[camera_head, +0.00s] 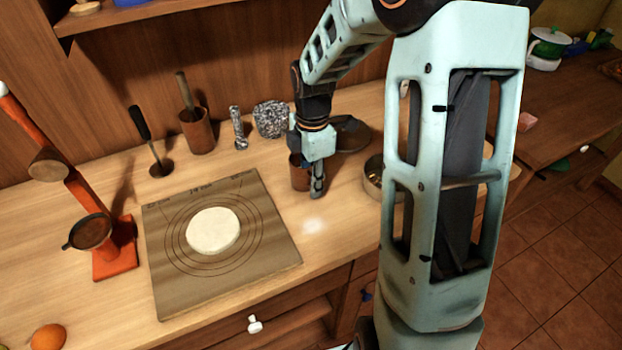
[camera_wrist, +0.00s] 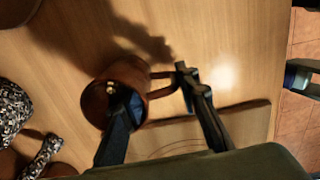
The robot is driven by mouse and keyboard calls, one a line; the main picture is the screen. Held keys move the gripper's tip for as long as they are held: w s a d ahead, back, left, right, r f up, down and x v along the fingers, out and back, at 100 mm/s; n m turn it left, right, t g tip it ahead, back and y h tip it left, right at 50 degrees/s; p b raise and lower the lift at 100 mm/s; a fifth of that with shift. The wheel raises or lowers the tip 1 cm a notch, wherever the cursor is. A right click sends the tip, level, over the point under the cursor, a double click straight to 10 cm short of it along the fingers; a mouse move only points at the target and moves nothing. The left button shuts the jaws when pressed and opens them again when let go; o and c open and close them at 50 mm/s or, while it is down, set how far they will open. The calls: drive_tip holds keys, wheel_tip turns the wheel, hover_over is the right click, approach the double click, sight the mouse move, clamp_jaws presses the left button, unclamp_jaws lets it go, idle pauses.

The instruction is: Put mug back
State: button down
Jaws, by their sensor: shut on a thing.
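The brown mug (camera_head: 298,174) is at the counter's middle right, beside the pastry mat, partly hidden by my gripper (camera_head: 315,178). In the wrist view the mug (camera_wrist: 113,78) shows its round opening and a handle on its right side. My gripper (camera_wrist: 156,92) is shut on the mug. One finger overlaps the mug's opening, and the other lies at the outer side of the handle. The mug looks upright in the head view. I cannot tell whether its base touches the counter.
The mat (camera_head: 168,283) with white dough (camera_head: 213,231) lies left of the mug. Behind stand a speckled mortar (camera_head: 271,118), a pestle (camera_head: 239,130) and a brown utensil cup (camera_head: 197,133). A metal bowl (camera_head: 373,182) is on the right. A shelf (camera_head: 135,12) hangs above.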

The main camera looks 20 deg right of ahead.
drive_tip(key=shift+f, duration=0.15)
drive_tip(key=c, duration=1.4)
unclamp_jaws()
